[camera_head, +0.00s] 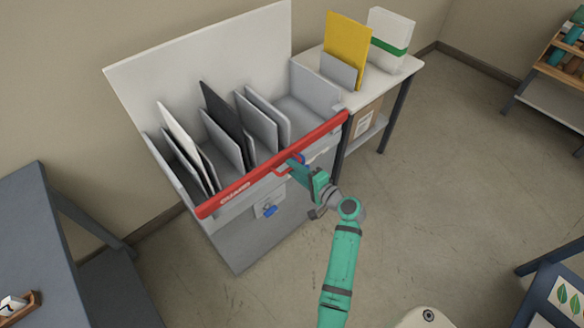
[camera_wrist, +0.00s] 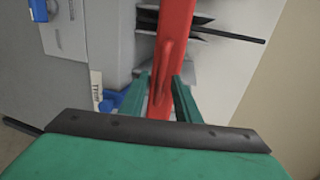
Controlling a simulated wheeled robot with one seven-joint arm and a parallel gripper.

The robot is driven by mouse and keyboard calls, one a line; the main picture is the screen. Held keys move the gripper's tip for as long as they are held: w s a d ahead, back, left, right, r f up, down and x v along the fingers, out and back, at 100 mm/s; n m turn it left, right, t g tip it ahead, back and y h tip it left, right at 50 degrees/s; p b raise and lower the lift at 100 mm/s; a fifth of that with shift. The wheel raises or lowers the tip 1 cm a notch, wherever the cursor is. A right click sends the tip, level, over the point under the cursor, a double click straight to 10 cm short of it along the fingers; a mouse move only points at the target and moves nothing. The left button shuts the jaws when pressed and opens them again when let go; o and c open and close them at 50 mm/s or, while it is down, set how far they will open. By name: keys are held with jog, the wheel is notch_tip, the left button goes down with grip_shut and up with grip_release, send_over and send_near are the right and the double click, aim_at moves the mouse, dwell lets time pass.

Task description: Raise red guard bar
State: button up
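The red guard bar (camera_head: 250,178) runs slantwise along the front top edge of the grey slotted rack, low across its mouth. It carries a white "GUARD" label near its left end. In the wrist view the bar (camera_wrist: 179,25) runs down the picture, with a raised red handle (camera_wrist: 164,65) on it. My gripper (camera_head: 291,162) is at the bar, right of its middle. In the wrist view its two green fingers (camera_wrist: 165,88) stand on either side of the handle, apart, with the handle between them. Contact with the handle is hard to tell.
The grey rack (camera_head: 233,238) holds upright white, black and grey panels (camera_head: 222,112). A blue knob (camera_head: 270,210) is on its front. A side table (camera_head: 398,75) with a yellow board (camera_head: 347,45) stands right. A dark bench (camera_head: 40,235) is left.

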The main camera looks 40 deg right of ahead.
jog(key=shift+a+x, duration=0.2)
jog(key=shift+x, duration=0.75)
jog(key=shift+s, duration=0.1)
jog(key=shift+d, duration=0.1)
jog(key=shift+c, duration=0.3)
grip_shut()
